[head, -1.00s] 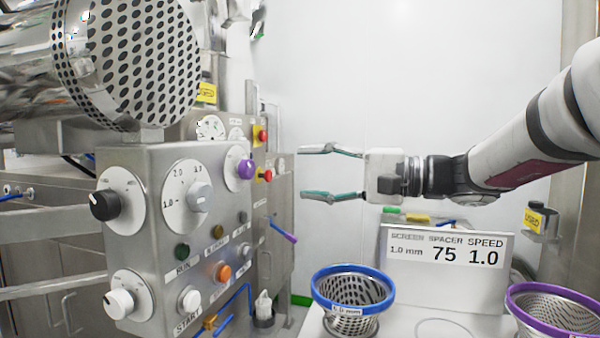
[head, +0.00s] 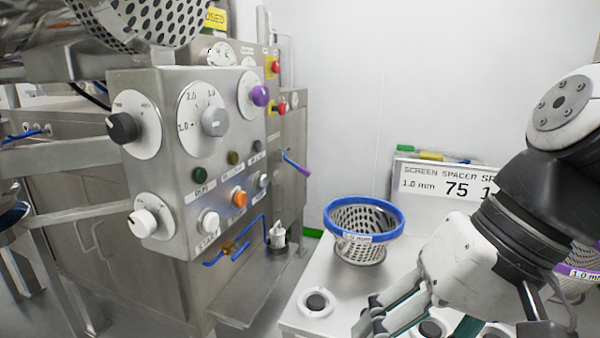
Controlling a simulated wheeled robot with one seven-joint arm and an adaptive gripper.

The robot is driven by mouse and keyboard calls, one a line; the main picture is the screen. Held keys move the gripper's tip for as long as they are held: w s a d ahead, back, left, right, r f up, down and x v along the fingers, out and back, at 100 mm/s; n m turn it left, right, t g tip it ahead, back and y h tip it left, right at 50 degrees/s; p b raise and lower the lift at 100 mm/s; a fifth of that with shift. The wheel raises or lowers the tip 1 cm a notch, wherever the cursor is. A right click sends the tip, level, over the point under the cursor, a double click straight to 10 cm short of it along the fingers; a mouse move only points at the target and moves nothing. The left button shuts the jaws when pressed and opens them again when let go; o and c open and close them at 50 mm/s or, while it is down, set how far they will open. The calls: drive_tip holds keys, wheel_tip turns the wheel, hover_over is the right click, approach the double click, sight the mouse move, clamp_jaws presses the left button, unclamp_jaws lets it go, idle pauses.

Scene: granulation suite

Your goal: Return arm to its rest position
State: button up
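My gripper (head: 415,325) is at the lower right in the head view, angled down and to the left over the white table. Its fingers look spread, with teal inner pads, and no held object shows between them; the fingertips reach the bottom edge of the picture. My arm comes in from the right edge, folded close to the camera, and hides part of the sign and the table's right side.
A blue-rimmed perforated basket (head: 364,217) stands on the white table (head: 295,318) left of my gripper. A purple-rimmed basket (head: 580,272) is mostly hidden behind my arm. A steel control panel (head: 180,95) with knobs and buttons stands at left. A sign (head: 440,181) stands behind.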

drive_tip(key=s+d+f+h+p, duration=0.1)
drive_tip(key=s+d+f+h, duration=0.35)
drive_tip(key=s+d, duration=0.35)
wheel_tip(320, 180, up, 14)
drive_tip(key=w+d+t+p, duration=0.1)
drive_tip(key=t+p, duration=0.2)
drive_tip(key=p, duration=0.9)
drive_tip(key=shift+w+d+n, duration=0.2)
drive_tip(key=shift+w+n, duration=0.1)
drive_tip(key=shift+n, duration=0.1)
drive_tip(key=shift+h, duration=0.25)
